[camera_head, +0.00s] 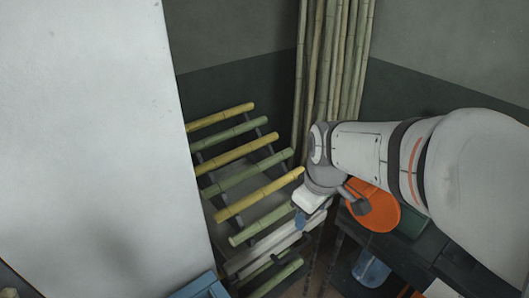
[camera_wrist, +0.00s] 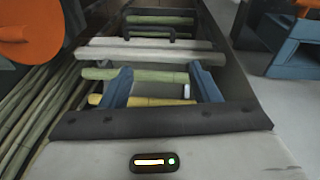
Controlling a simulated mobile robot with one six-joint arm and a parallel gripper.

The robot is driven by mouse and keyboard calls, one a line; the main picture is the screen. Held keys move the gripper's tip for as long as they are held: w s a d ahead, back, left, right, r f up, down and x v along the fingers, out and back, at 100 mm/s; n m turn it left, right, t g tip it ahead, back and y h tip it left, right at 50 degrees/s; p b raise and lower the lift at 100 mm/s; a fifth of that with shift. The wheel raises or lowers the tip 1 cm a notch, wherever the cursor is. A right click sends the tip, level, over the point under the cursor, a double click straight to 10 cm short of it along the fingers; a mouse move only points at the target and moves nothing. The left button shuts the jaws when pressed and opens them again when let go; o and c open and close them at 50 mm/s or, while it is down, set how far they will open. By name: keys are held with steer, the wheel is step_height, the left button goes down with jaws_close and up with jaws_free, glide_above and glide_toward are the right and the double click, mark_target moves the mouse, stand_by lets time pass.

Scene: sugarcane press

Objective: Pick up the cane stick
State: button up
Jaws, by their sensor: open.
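Several short cane sticks, yellow ones such as the yellow cane stick (camera_head: 259,194) and green ones such as the green cane stick (camera_head: 262,224), lie across a sloping dark rack in the head view. My gripper (camera_head: 310,222) is at the right side of the rack's lower part, near the right ends of the sticks. In the wrist view my gripper (camera_wrist: 160,68) is open, its two blue fingers apart. A green stick (camera_wrist: 150,76) and a yellow stick (camera_wrist: 152,101) show between and behind the fingers. I see nothing held. I cannot tell whether the fingers touch a stick.
Two pale bars (camera_wrist: 150,48) cross the rack. A bundle of tall canes (camera_head: 330,75) stands in the corner behind. An orange round part (camera_head: 372,207) is close to my arm on the right. A large white panel (camera_head: 90,130) borders the rack on the left.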

steer(key=w+a+f+n, duration=0.4)
steer(key=w+a+n, duration=0.1)
steer(key=w+n, duration=0.25)
steer(key=n+g, duration=0.2)
steer(key=n, duration=0.7)
glide_above(261, 221)
steer(key=a, duration=0.1)
steer(key=f, duration=0.4)
steer(key=f+b, duration=0.1)
steer(key=f, duration=0.1)
steer(key=shift+s+a+f, duration=0.2)
steer(key=shift+s+f, duration=0.1)
steer(key=shift+f, duration=0.1)
steer(key=shift+f+n, duration=0.25)
steer(key=shift+f, duration=0.1)
steer(key=f, duration=0.2)
steer(key=d+f, duration=0.1)
steer(key=f, duration=0.3)
steer(key=shift+w+d+f+p, duration=0.15)
steer(key=shift+w+d+p, duration=0.1)
steer(key=shift+p, duration=0.05)
steer(key=shift+f, duration=0.4)
jaws_close()
